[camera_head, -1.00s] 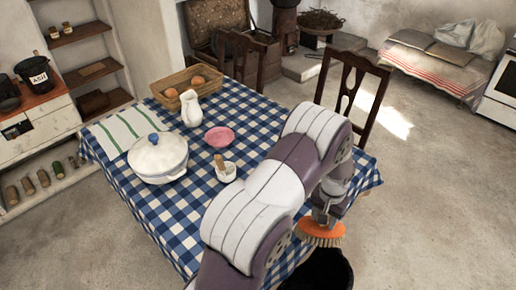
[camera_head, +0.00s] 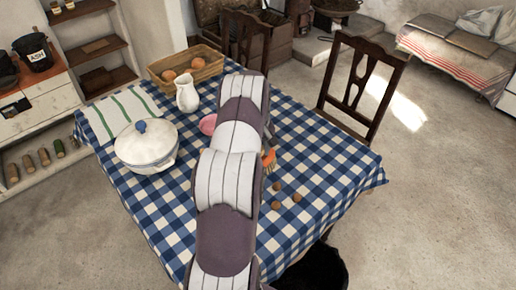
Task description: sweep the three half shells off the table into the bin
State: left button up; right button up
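Three small brown half shells lie on the blue checked tablecloth (camera_head: 318,177): one at the back (camera_head: 276,186), one at the right (camera_head: 297,197) and one in front (camera_head: 277,205). My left gripper (camera_head: 269,145), mostly hidden by its own arm, is shut on an orange brush (camera_head: 268,160). The brush is over the table, a little behind and left of the shells, apart from them. I cannot tell whether its bristles touch the cloth. The black bin (camera_head: 318,270) stands below the table's near right edge, partly cut off by the frame. My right gripper is not in view.
A white tureen (camera_head: 146,150), white jug (camera_head: 187,95), basket (camera_head: 185,68) and striped cloth (camera_head: 120,113) occupy the table's left and back. A pink dish (camera_head: 208,124) is partly behind my arm. A chair (camera_head: 362,85) stands at the right back edge. The right part of the table is clear.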

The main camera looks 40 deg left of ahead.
pick_arm(q)
notch_tip(320, 180, down, 2)
jog(key=shift+s+f+b, duration=0.1)
jog(key=shift+s+b, duration=0.05)
jog(key=shift+b, duration=0.4)
notch_tip(320, 180, down, 2)
jog(key=shift+f+b, duration=0.2)
jog(key=shift+b, duration=0.7)
jog(key=shift+d+r+p, duration=0.3)
jog(key=shift+d+p, duration=0.35)
jog(key=shift+d, duration=0.95)
jog(key=shift+s+d+p, duration=0.2)
jog(key=shift+d+p, duration=0.2)
jog(key=shift+d, duration=1.8)
jog(key=shift+s+d+p, duration=0.2)
jog(key=shift+d+p, duration=0.15)
jog(key=shift+d, duration=1.8)
jog(key=shift+s+d+p, duration=0.2)
jog(key=shift+d+p, duration=0.25)
jog(key=shift+d, duration=1.55)
jog(key=shift+s+d+p, duration=0.15)
jog(key=shift+d+p, duration=0.3)
jog(key=shift+d, duration=1.5)
jog(key=shift+s+d+p, duration=0.2)
jog(key=shift+d+p, duration=0.25)
jog(key=shift+d, duration=1.55)
notch_tip(320, 180, up, 7)
jog(key=p, duration=0.5)
jog(key=shift+f+p, duration=0.2)
jog(key=shift+p, duration=0.1)
